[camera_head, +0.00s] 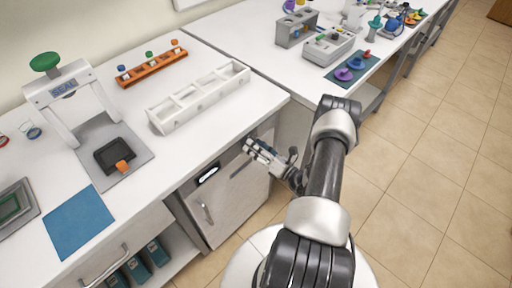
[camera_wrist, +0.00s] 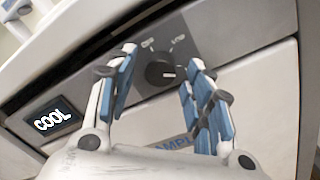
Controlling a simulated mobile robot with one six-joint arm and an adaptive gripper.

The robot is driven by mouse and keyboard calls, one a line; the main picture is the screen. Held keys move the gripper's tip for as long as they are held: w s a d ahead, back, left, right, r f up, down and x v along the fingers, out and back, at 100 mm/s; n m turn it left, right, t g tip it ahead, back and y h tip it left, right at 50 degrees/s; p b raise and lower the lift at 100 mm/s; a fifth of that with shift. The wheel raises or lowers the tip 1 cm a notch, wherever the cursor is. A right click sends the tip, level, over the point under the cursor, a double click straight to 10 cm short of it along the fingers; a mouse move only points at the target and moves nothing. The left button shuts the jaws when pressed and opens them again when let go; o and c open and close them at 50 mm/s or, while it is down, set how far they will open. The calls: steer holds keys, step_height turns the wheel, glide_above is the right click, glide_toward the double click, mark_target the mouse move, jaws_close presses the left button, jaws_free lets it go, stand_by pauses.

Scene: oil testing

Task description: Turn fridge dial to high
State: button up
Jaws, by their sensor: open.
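The fridge (camera_head: 225,205) is a grey under-counter unit with a vertical handle on its door. Its dial (camera_wrist: 160,72) is a round dark knob on a dark panel in the wrist view, with small white markings around its top that are too blurred to read surely. A lit display (camera_wrist: 50,120) to the left reads COOL; it also shows in the head view (camera_head: 208,175). My gripper (camera_wrist: 163,68) is open, its blue-padded fingers on either side of the dial, apart from it. In the head view my gripper (camera_head: 250,146) is at the fridge's upper right, and the dial is hidden.
The white counter (camera_head: 215,125) overhangs the fridge front. A white rack (camera_head: 200,97), an orange rack (camera_head: 152,68) and a press (camera_head: 70,100) stand on it. The tiled floor (camera_head: 420,160) to the right is clear.

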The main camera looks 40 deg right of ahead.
steer(key=s+d, duration=0.1)
steer(key=s, duration=1.1)
steer(key=shift+f, duration=0.2)
